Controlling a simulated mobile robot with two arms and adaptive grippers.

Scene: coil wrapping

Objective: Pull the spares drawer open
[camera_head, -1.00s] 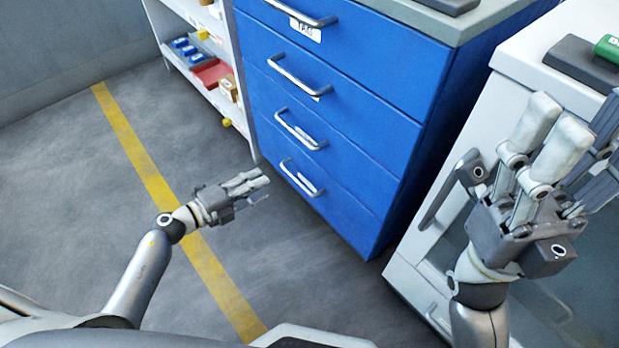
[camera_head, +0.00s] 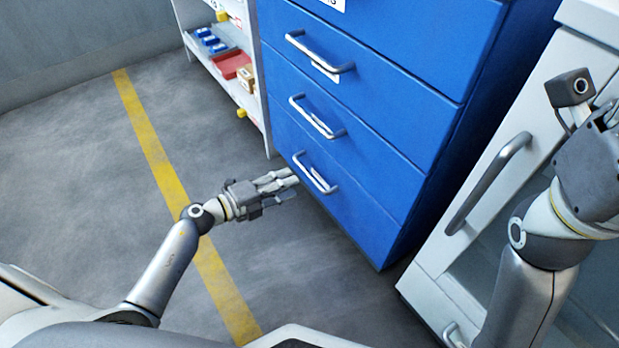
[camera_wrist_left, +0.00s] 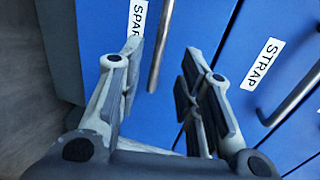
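The spares drawer (camera_head: 335,205) is the bottom drawer of the blue cabinet and looks shut. Its bar handle (camera_head: 315,173) is just ahead of my left gripper (camera_head: 285,184). In the left wrist view, a partly hidden label (camera_wrist_left: 135,22) reads "SPAR". There my left gripper (camera_wrist_left: 163,68) is open, and the spares handle (camera_wrist_left: 160,45) shows between and beyond its fingertips. I see no grip on it. My right gripper (camera_head: 592,160) is cut off at the right edge, with its fingertips out of sight.
The strap drawer (camera_wrist_left: 255,75) is directly above, with its own handle (camera_head: 317,117). A white shelf unit (camera_head: 262,105) stands left of the cabinet. A pale cabinet (camera_head: 540,130) with a grey handle (camera_head: 487,185) stands at the right. The floor (camera_head: 290,260) in front is clear.

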